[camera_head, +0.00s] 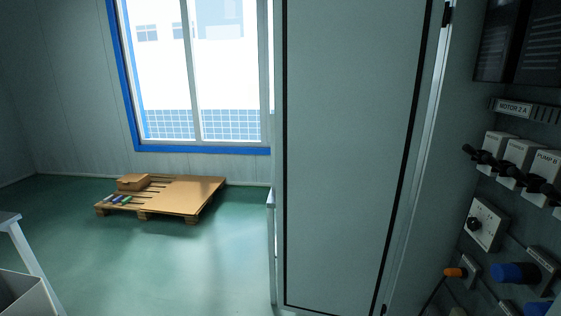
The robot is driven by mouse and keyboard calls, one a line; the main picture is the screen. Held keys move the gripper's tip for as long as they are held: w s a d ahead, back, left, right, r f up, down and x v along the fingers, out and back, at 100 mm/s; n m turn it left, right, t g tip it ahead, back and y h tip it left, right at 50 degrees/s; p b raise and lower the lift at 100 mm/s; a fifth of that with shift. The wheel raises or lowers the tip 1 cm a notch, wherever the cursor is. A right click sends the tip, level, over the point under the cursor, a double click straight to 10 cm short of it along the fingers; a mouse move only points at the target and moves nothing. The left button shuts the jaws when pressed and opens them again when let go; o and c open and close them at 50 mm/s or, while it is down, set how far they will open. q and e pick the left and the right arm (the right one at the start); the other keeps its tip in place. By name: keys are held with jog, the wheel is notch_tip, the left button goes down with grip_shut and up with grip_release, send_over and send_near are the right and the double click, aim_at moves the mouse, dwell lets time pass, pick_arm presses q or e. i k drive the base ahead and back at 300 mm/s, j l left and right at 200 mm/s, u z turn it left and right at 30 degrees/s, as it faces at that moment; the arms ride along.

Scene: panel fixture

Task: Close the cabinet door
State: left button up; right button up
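The cabinet door (350,150) stands open in the middle of the head view. It is a tall grey-green panel with a dark seal line near its edges. It is hinged at its right side, where a dark hinge (447,14) shows at the top. The open cabinet interior (470,130) lies to the right of the door. Neither of my grippers shows in the view.
A wooden pallet (178,196) with a box lies on the green floor below a window. Floor between pallet and door is clear.

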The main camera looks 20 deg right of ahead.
aim_at(353, 79)
jog(key=i+j, duration=0.15)
jog(key=i, duration=0.8)
jog(key=i+j, duration=0.15)
jog(key=i, duration=0.8)
jog(key=i+j, duration=0.15)
jog(key=i, duration=0.8)
